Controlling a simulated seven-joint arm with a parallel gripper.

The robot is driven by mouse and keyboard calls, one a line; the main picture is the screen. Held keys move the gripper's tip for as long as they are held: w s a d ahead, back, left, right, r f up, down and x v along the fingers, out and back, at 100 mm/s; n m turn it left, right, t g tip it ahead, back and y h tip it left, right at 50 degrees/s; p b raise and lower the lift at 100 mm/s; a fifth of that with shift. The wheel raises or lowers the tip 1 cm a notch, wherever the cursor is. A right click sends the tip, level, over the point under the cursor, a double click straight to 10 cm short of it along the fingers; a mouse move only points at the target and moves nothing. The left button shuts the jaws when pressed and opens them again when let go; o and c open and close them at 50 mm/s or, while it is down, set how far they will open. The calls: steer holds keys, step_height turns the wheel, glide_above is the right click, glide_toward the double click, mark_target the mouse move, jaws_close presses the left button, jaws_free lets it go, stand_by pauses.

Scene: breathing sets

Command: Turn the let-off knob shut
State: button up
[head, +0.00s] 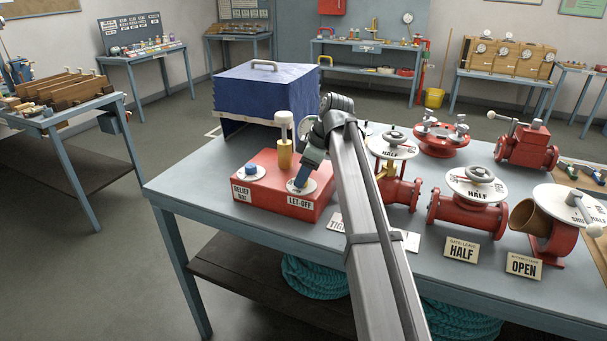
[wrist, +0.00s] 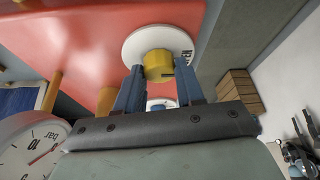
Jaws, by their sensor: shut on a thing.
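The let-off knob (wrist: 157,62) is a short yellow cylinder on a white dial plate (wrist: 132,42) in the wrist view. The dial plate also shows in the head view, above the LET-OFF label (head: 300,203) on the red box (head: 262,203). My gripper (wrist: 158,72) has its two blue fingers on either side of the knob and is shut on it. In the head view my gripper (head: 300,184) reaches down to the plate and hides the knob. Part of the plate's lettering shows at its right edge, too little to read.
The same box bears a blue relief knob (head: 250,169) and a brass cylinder (head: 285,156) with a pale plunger above. A blue case (head: 265,95) stands behind. Red valves with white discs (head: 474,184) stand to the right. A pressure gauge (wrist: 28,150) shows close to my gripper.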

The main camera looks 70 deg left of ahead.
steer(key=shift+m, duration=0.3)
steer(key=shift+c, duration=0.2)
steer(key=m+t+y, duration=0.1)
steer(key=m, duration=0.3)
steer(key=shift+s+d, duration=0.15)
steer(key=m+t, duration=0.1)
steer(key=m, duration=0.1)
steer(key=m+t+y, duration=0.1)
steer(key=m, duration=0.1)
steer(key=shift+s+m, duration=0.1)
steer(key=shift+m, duration=0.3)
steer(key=m+t, duration=0.1)
steer(key=m, duration=0.3)
steer(key=shift+s+t, duration=0.1)
steer(key=shift+t, duration=0.3)
steer(key=shift+m+t+h, duration=0.5)
steer(key=shift+m+t, duration=0.2)
steer(key=shift+m, duration=1.5)
steer(key=o, duration=1)
steer(key=shift+o, duration=0.2)
steer(key=shift+r, duration=0.1)
